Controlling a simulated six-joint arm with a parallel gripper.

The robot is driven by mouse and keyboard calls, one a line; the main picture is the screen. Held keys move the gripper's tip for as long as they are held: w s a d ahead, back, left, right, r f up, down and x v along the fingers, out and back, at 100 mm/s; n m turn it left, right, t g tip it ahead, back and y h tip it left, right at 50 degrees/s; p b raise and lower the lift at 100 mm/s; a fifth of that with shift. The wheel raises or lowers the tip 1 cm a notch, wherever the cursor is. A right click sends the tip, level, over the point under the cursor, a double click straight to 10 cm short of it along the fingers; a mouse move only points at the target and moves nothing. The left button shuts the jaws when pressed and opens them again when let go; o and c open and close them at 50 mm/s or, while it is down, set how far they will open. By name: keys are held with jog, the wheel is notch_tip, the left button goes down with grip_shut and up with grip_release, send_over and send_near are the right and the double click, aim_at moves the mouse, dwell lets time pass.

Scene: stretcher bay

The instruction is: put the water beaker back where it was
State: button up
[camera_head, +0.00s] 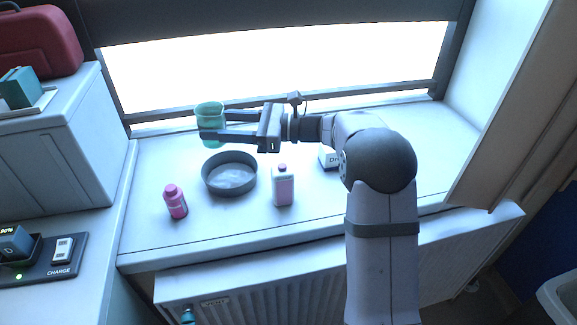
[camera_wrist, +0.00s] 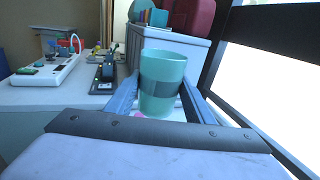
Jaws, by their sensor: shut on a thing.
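The water beaker (camera_head: 209,110) is a translucent green cup. It is upright near the window at the back left of the sill. My gripper (camera_head: 201,127) reaches it from the right, with one finger on each side, and is shut on it. In the wrist view the beaker (camera_wrist: 162,72) stands upright between the two fingers (camera_wrist: 158,95). I cannot tell whether its base touches the sill. Its far side is hidden.
A round grey pan (camera_head: 232,188) sits in front of the beaker. The window frame (camera_head: 120,110) is close behind. A cabinet (camera_head: 60,150) is at left.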

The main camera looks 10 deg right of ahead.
jog(key=w+d+f+m+t+h+b, duration=0.2)
jog(key=w+d+f+m+t+b, duration=0.15)
jog(key=d+f+b, duration=0.75)
jog(key=w+d+f+m+t+h, duration=0.2)
jog(key=w+d+m+t+h, duration=0.2)
jog(key=w+d+t+h, duration=0.2)
jog(key=w+d, duration=0.2)
jog(key=d, duration=0.2)
jog(key=shift+w+f+m, duration=0.3)
jog(key=shift+w+m, duration=0.05)
jog(key=shift+d, duration=0.1)
jog(key=shift+f, duration=4.8)
jog(key=shift+f, duration=0.2)
jog(key=o, duration=1.1)
jog(key=shift+o, duration=0.2)
jog(key=shift+s+p, duration=0.1)
jog(key=shift+p, duration=0.2)
